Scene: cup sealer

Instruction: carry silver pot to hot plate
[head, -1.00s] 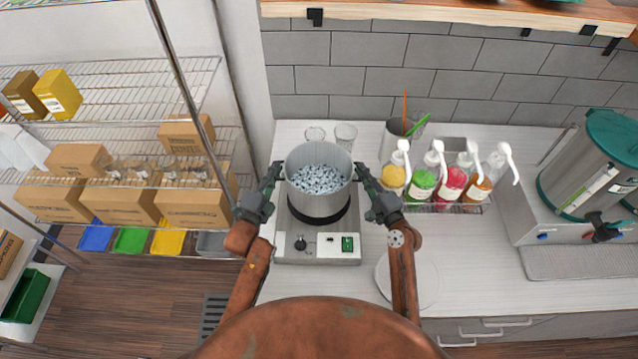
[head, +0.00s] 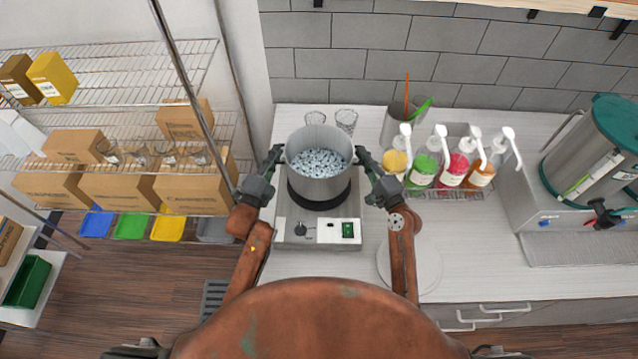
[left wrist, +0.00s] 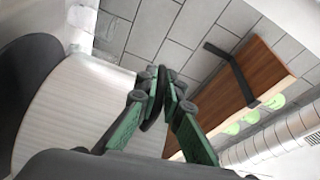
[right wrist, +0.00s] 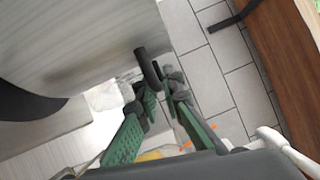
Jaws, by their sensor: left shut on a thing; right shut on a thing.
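The silver pot (head: 318,186), full of small pale bluish-grey pieces, is upright over the black round plate of the hot plate (head: 320,235). The black disc shows around the pot's lower edge; I cannot tell whether the pot touches it. My left gripper (head: 277,156) is shut on the pot's left handle, and the left wrist view shows the dark handle (left wrist: 153,100) between the green fingers. My right gripper (head: 362,157) is shut on the right handle (right wrist: 148,68). The pot's wall also shows in the right wrist view (right wrist: 90,45).
Two clear glasses (head: 346,121) stand behind the pot. A metal canister (head: 395,122) and several pump bottles (head: 424,170) stand to the right. A round white board (head: 425,268) lies on the counter at front right. A wire shelf with boxes (head: 120,190) is at left.

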